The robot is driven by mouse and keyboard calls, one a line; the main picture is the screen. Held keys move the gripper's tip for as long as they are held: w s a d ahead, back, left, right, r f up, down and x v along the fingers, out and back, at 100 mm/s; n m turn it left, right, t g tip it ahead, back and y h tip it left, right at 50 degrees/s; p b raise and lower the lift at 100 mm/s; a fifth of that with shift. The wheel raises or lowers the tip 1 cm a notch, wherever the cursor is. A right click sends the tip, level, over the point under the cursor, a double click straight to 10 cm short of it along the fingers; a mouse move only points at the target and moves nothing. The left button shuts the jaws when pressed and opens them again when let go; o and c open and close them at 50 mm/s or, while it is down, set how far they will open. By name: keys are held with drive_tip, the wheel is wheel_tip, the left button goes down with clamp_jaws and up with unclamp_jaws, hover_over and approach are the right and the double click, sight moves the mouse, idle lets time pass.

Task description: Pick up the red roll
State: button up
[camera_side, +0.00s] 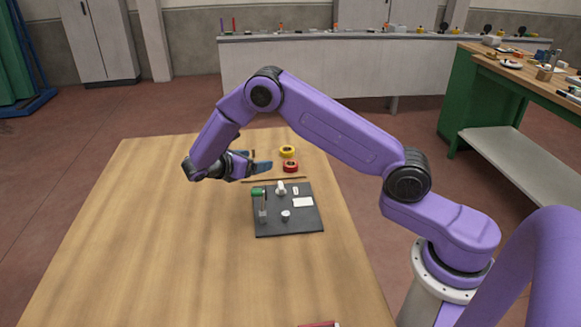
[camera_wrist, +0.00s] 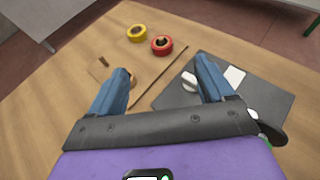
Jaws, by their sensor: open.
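In the wrist view the red roll (camera_wrist: 161,45) is ahead of the fingers, right of the yellow roll (camera_wrist: 137,33). My gripper (camera_side: 262,161) is open and empty, with blue fingers pointing right, to the left of the red roll and apart from it.
The left part of the table (camera_side: 150,220) is clear.

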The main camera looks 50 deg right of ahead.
sight(290, 164)
wheel_tip(290, 164, down, 3)
drive_tip(key=shift+r, duration=0.1)
drive_tip(key=shift+d+f, duration=0.2)
drive_tip(key=shift+f, duration=0.15)
drive_tip(key=x, duration=1.7)
drive_tip(key=shift+w+a, duration=0.1)
drive_tip(key=shift+w, duration=0.05)
drive_tip(key=c, duration=1.1)
